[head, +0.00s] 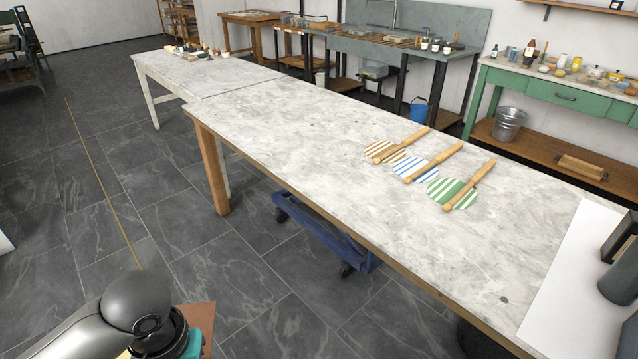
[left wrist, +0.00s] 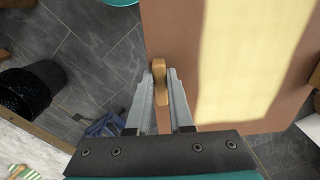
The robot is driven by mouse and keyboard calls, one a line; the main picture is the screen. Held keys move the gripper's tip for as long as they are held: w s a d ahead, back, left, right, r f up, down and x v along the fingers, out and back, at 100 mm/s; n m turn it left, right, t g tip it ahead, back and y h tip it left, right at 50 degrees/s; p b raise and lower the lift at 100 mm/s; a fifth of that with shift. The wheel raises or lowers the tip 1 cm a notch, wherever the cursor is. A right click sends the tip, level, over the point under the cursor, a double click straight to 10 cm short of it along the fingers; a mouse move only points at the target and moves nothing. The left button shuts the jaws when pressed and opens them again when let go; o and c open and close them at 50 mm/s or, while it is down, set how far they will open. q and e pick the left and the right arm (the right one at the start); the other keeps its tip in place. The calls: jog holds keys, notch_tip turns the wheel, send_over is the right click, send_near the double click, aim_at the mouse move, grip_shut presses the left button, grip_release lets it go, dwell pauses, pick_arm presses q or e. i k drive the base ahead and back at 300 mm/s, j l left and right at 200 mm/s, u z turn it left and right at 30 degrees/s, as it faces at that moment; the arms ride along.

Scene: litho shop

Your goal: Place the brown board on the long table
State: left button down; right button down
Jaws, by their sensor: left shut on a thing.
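My left gripper (left wrist: 160,82) is shut on a small wooden grip on the brown board (left wrist: 172,40). In the head view only a corner of the brown board (head: 203,318) shows, beside my left wrist at the bottom left, over the floor. The long table (head: 300,145) has a mottled grey-white top and runs from back left to front right. The board is apart from it, off its near side. My right gripper is not in view.
The table's left half is clear. A blue dolly (head: 325,235) stands below.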

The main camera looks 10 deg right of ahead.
aim_at(336, 134)
jog(key=i+j+z, duration=0.15)
jog(key=i, duration=0.6)
jog(key=i+j+z, duration=0.15)
jog(key=i, duration=0.55)
